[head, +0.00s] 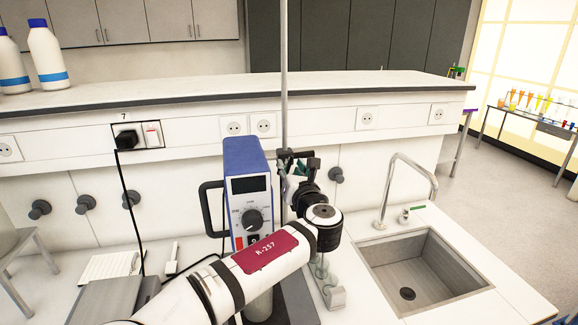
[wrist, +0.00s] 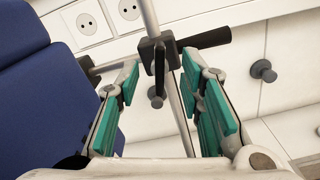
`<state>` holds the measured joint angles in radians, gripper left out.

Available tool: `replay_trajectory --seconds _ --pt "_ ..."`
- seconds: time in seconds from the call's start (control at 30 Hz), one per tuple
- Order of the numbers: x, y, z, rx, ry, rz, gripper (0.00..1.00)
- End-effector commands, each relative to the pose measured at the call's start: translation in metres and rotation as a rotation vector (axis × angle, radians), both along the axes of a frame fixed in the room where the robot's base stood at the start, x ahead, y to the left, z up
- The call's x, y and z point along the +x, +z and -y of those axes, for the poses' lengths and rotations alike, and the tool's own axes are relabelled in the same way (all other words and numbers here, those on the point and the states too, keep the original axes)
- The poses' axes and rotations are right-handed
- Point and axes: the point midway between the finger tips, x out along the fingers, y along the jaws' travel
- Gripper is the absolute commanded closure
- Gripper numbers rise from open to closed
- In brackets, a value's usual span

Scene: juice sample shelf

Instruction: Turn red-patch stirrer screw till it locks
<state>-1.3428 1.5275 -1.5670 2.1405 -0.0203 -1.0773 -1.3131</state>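The blue stirrer (head: 245,165) with a dark display and a round dial stands upright beside the thin metal rod (head: 284,70). In the wrist view its blue body (wrist: 45,85) fills the left side. A dark clamp (wrist: 158,52) sits on the rod, with a black screw handle (wrist: 205,38) pointing right. My gripper (wrist: 160,75) is open, with its teal-padded fingers apart on either side of the rod, just below the clamp. Nothing is visibly gripped. In the head view my gripper (head: 298,165) is at the rod, partly hidden by my wrist. I see no red patch on the screw.
A sink (head: 410,270) with a curved tap (head: 405,180) is at the right. A raised shelf (head: 200,88) runs behind, with white bottles (head: 47,55) at left. A black cable (head: 128,200) hangs from the socket. Some bench to the left is clear.

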Motion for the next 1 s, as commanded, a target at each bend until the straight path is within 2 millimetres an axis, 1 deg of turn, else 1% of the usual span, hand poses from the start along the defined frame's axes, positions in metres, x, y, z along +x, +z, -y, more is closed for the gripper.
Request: replay_trajectory --seconds 0.03,0.1,0.2,0.53,0.57,0.6,0.67,0.7,1.0 --pt "0.006 0.000 -0.002 -0.001 0.001 0.001 0.66" --pt "0.013 0.000 -0.004 -0.001 0.001 0.001 0.66" --pt "0.018 0.000 -0.005 -0.001 0.000 0.000 0.66" --pt "0.020 0.000 -0.006 0.000 0.000 0.000 0.66" --pt "0.020 0.000 -0.006 0.000 0.000 0.000 0.72" --pt "0.020 0.000 -0.006 0.000 0.000 0.000 0.82" --pt "0.020 0.000 -0.006 0.000 0.000 0.000 0.95" --pt "0.020 0.000 -0.006 0.000 0.000 0.000 1.00" --pt "0.020 0.000 -0.006 0.011 -0.001 -0.004 1.00"
